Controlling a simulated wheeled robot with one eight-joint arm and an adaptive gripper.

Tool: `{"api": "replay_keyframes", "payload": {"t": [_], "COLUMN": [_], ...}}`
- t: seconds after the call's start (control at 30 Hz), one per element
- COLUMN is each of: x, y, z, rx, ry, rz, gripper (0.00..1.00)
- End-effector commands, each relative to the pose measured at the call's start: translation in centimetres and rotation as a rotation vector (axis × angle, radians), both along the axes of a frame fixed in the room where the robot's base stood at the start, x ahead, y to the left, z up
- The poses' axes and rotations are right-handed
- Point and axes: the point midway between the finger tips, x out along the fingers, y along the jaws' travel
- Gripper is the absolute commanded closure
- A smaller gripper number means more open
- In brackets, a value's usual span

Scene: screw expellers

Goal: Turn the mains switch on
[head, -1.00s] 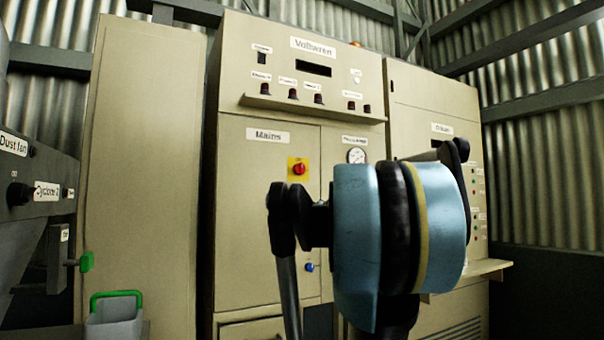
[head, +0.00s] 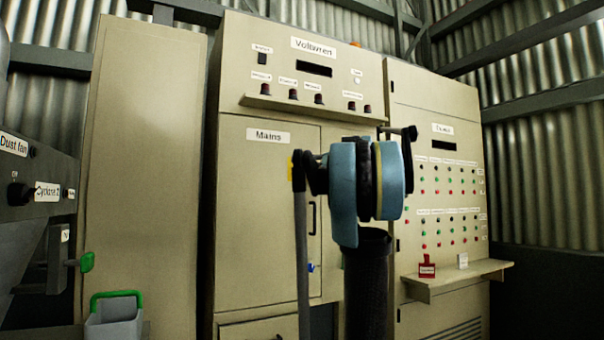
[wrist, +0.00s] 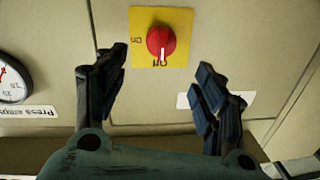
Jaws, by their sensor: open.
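The mains switch is a red round knob (wrist: 161,42) on a yellow plate (wrist: 181,22), seen upside down at the top of the wrist view. A white mark on the knob points at the "Off" label; the "On" label is at the side. My gripper (wrist: 162,63) is open and empty, its two dark fingers spread to either side of the plate's lower edge. I cannot tell how far the fingertips are from the panel. In the head view only a sliver of the yellow plate (head: 297,172) shows under the "Mains" label (head: 268,136); my arm hides the knob.
A dial gauge (wrist: 14,82) is on the panel at the left of the wrist view. In the head view a narrow ledge (head: 310,108) juts out above the mains door, and a small shelf (head: 455,281) juts out at right. A green-handled bin (head: 115,315) stands lower left.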

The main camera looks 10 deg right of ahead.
Motion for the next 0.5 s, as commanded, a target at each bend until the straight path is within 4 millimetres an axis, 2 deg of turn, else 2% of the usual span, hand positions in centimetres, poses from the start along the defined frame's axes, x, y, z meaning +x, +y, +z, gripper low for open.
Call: {"api": "replay_keyframes", "payload": {"t": [0.1, 0.5], "x": [2.1, 8.0], "y": [1.0, 3.4], "z": [0.0, -0.1], "rx": [0.000, 0.000], "ry": [0.000, 0.001], "rz": [0.003, 0.002], "gripper": [0.36, 0.36]}}
